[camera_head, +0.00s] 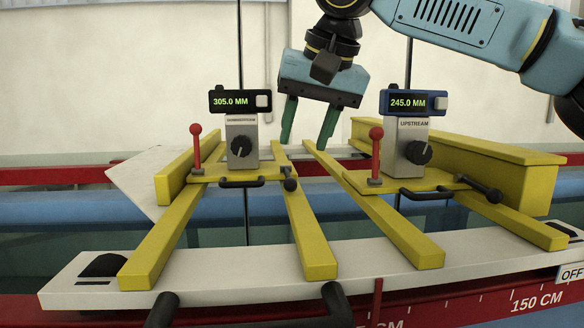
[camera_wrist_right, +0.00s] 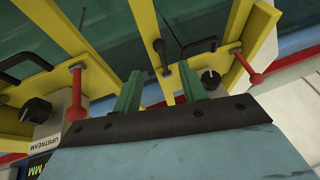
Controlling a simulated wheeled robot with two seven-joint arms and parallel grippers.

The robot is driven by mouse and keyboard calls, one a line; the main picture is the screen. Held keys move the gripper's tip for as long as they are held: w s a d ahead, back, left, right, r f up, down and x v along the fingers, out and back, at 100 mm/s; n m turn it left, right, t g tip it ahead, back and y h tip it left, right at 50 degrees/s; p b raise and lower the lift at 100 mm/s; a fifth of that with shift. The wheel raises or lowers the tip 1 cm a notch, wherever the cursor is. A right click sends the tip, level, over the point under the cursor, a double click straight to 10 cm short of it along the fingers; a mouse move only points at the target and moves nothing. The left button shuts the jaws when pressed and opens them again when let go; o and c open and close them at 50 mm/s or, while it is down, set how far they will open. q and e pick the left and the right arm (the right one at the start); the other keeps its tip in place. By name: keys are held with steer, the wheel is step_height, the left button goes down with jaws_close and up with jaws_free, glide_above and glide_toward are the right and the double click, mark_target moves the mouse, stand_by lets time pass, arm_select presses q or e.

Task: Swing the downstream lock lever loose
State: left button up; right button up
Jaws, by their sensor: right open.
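The downstream gauge (camera_head: 242,140) stands at the left and its display reads 305.0 MM. Its yellow carriage (camera_head: 222,175) carries an upright red ball-topped lever (camera_head: 196,145) at the left and a short black-knobbed lever (camera_head: 290,180) at the right. Which of the two is the lock lever is not labelled. My right gripper (camera_head: 307,142) is open and empty, its green fingers pointing down behind the black-knobbed lever, apart from it. My left gripper is out of view.
The upstream gauge (camera_head: 413,145), reading 245.0 MM, stands to the right with its own red lever (camera_head: 376,155) and black-knobbed lever (camera_head: 483,188). Yellow rails (camera_head: 390,215) cross the flume to a white beam (camera_head: 220,277). Black handles (camera_head: 242,183) project from the carriage fronts.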

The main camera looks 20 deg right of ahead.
mark_target(290, 178)
steer(key=p+x, duration=0.1)
steer(key=x, duration=0.6)
steer(key=shift+w, duration=0.2)
steer(key=shift+w+f, duration=0.25)
steer(key=shift+f, duration=0.2)
steer(key=shift+c, duration=0.3)
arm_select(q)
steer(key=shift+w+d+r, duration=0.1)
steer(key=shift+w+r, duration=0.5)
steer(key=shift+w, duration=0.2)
arm_select(e)
jaws_close()
